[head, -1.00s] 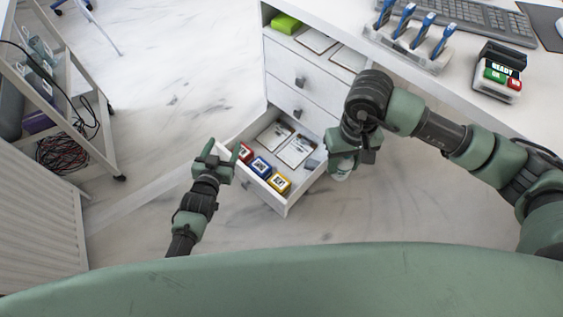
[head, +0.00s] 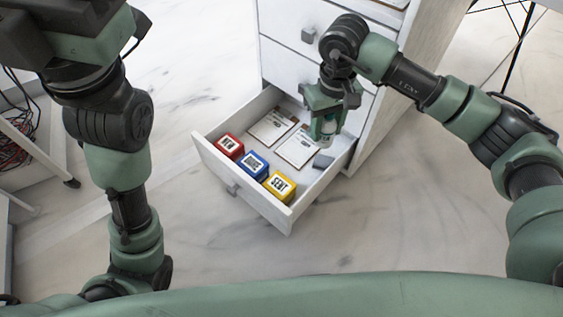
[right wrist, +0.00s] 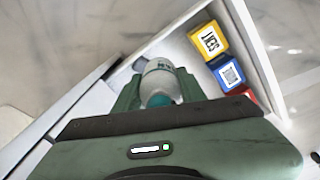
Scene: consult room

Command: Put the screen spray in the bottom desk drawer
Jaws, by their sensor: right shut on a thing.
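The bottom desk drawer (head: 262,208) is pulled open, and part of it also shows in the right wrist view. My right gripper (head: 326,116) hangs over the drawer's back right part, pointing down. It is shut on the screen spray (right wrist: 160,78), a pale bottle with a teal part, which shows between the fingers in the right wrist view. In the head view the spray (head: 328,130) is mostly covered by the fingers. I cannot tell whether it touches the drawer floor. My left arm rises at the left, and its gripper is out of view.
Along the drawer front sit a red box (head: 229,146), a blue box (head: 254,165) and a yellow box (head: 280,185). Two card-like sheets (head: 272,126) and a small grey item (head: 323,161) lie behind them. Closed drawers (head: 290,66) stand above. A cart's frame is at far left.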

